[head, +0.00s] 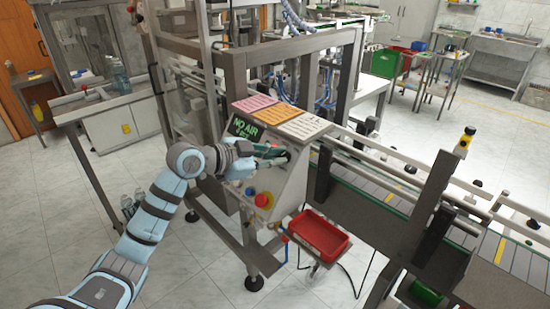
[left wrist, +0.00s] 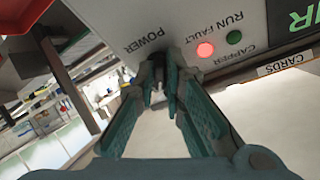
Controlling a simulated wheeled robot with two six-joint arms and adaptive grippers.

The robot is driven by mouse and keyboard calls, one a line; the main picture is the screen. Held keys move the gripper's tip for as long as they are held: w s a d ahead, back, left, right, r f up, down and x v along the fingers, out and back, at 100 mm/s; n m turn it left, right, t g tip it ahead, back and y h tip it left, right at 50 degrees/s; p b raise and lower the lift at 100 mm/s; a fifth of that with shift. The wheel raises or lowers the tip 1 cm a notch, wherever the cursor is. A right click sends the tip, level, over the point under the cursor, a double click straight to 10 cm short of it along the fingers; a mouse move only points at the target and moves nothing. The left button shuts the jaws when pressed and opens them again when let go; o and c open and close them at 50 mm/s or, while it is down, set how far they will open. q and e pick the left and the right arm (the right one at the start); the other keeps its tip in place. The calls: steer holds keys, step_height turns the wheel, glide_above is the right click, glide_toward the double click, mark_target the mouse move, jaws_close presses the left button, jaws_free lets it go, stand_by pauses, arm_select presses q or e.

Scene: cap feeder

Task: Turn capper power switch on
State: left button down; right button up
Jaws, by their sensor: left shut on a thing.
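The capper control box (head: 288,188) is a grey sloped cabinet in the head view. My left gripper (head: 282,157) reaches its front face from the left. In the left wrist view the panel appears upside down, with the label POWER (left wrist: 143,41) beside my left gripper (left wrist: 160,88). The fingers are closed on the dark power switch (left wrist: 157,70), which they mostly hide. Its turned position cannot be told. A red lamp (left wrist: 205,50) glows and a green lamp (left wrist: 234,37) looks dark. My right gripper is not in view.
A display (head: 246,130) reads NO AIR. A red emergency button (head: 262,200) sits below my gripper on the panel. Coloured cards (head: 278,114) lie on top of the box. A red tray (head: 318,235) and a conveyor (head: 385,215) stand to the right.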

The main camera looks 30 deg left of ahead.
arm_select(q)
steer(key=c, duration=1.7)
jaws_free()
steer(key=shift+s+a, duration=0.1)
steer(key=shift+s, duration=0.05)
steer(key=v, duration=0.7)
steer(key=shift+s+r, duration=0.1)
steer(key=shift+r, duration=0.05)
